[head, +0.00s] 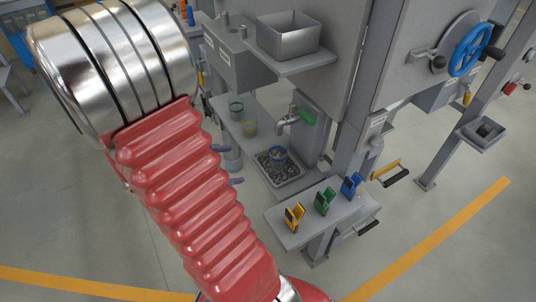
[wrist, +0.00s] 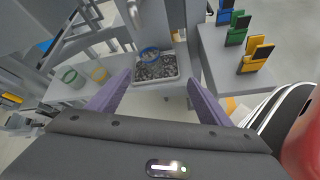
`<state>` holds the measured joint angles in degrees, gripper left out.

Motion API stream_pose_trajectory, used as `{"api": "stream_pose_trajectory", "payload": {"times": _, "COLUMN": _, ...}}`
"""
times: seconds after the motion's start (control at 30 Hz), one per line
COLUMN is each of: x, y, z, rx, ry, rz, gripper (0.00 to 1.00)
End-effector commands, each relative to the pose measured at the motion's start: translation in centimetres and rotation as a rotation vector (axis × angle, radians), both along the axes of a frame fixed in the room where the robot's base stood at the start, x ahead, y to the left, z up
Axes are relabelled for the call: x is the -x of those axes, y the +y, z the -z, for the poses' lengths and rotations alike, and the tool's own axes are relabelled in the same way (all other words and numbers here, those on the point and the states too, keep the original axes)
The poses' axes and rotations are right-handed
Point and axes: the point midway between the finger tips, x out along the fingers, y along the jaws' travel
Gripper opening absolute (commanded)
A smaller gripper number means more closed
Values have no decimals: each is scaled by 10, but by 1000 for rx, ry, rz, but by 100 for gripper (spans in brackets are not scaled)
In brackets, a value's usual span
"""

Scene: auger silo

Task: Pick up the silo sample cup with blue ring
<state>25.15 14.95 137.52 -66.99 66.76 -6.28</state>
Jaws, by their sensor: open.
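The sample cup with the blue ring (head: 278,154) stands in a shallow tray of dark grey bits (head: 284,177), below a tap with a green handle. In the wrist view the blue-ringed cup (wrist: 149,55) sits at the back of the same tray (wrist: 157,80), ahead of my fingers. My gripper (wrist: 156,92) is open, with its two purple fingers wide apart and nothing between them. In the head view the fingertips (head: 228,165) show beside my red arm, left of the tray and apart from the cup.
A green-ringed cup (head: 236,109) and a yellow-ringed cup (head: 249,127) stand on the shelf left of the tap (head: 288,120). Yellow (head: 294,217), green (head: 324,201) and blue (head: 351,185) holders stand on a small table at right. A metal bin (head: 288,37) sits above.

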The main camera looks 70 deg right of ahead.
Motion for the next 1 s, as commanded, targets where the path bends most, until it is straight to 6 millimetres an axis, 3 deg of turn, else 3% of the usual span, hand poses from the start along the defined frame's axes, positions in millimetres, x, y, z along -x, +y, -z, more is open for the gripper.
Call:
{"api": "stream_pose_trajectory", "payload": {"times": 0.2, "x": 13, "y": -38, "z": 28, "rx": 14, "ry": 199, "rz": -84, "gripper": 72}}
{"api": "stream_pose_trajectory", "payload": {"times": 0.5, "x": 24, "y": -75, "z": 68, "rx": 5, "ry": 406, "rz": -210, "gripper": 72}}
{"api": "stream_pose_trajectory", "payload": {"times": 1.0, "x": 26, "y": -82, "z": 77, "rx": 3, "ry": 446, "rz": -242, "gripper": 72}}
